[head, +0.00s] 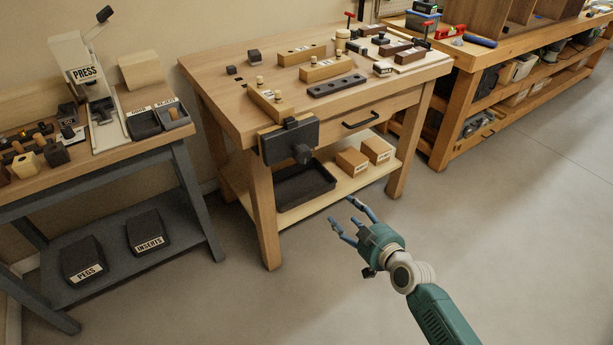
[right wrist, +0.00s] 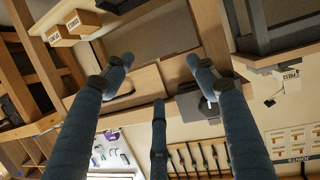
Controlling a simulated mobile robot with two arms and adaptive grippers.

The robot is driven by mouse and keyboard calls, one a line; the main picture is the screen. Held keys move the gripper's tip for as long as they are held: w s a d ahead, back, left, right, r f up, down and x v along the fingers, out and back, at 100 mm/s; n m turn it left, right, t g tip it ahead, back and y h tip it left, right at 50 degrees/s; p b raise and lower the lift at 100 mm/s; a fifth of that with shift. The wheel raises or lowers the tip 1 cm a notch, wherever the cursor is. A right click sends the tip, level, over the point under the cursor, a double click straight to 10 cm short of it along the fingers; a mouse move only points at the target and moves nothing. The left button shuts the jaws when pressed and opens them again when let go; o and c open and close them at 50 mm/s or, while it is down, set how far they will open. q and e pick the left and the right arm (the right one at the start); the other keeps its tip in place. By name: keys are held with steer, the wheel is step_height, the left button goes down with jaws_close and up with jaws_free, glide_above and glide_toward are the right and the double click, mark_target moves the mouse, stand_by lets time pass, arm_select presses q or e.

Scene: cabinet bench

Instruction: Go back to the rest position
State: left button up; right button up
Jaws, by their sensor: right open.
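My right gripper (head: 350,225) is in front of the wooden workbench, above the grey floor, with its blue fingers spread and nothing between them. In the right wrist view the open fingers (right wrist: 158,85) reach up the picture, with the bench's underside and the wall beyond them. My left gripper shows in neither view. The workbench (head: 215,75) has a drawer with a dark handle, and a dark vise (head: 290,142) on its front left corner. The gripper is apart from the bench and touches nothing.
Wooden blocks and a dark strip (head: 337,86) lie on the bench top. Its lower shelf holds a black tray (head: 303,187) and two boxes (head: 352,161). A press (head: 85,72) stands on the left table. Another bench (head: 455,110) stands at the right. The floor (head: 520,220) is clear.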

mark_target(305, 157)
arm_select(q)
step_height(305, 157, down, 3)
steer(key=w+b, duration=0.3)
steer(key=b, duration=0.3)
arm_select(e)
steer(key=w+a+r+n+y, duration=0.1)
steer(key=w+a+r, duration=0.1)
steer(key=a+r, duration=0.1)
steer(key=w+a+r+n+t+y, duration=0.1)
steer(key=w+a+r, duration=0.1)
steer(key=r, duration=0.3)
steer(key=w+a+r+n+y, duration=0.1)
steer(key=w+a+r+y, duration=0.1)
steer(key=a+r, duration=0.2)
steer(key=shift+a+t+b, duration=0.15)
steer(key=shift+t+b, duration=0.15)
steer(key=shift+t, duration=0.1)
steer(key=b+x, duration=0.2)
steer(key=x, duration=0.2)
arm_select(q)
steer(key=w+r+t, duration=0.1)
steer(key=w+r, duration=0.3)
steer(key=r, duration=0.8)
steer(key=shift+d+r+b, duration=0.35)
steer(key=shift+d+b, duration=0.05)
arm_select(e)
steer(key=shift+w+a, duration=0.2)
steer(key=shift+w, duration=0.1)
steer(key=shift+c, duration=0.2)
steer(key=c, duration=1)
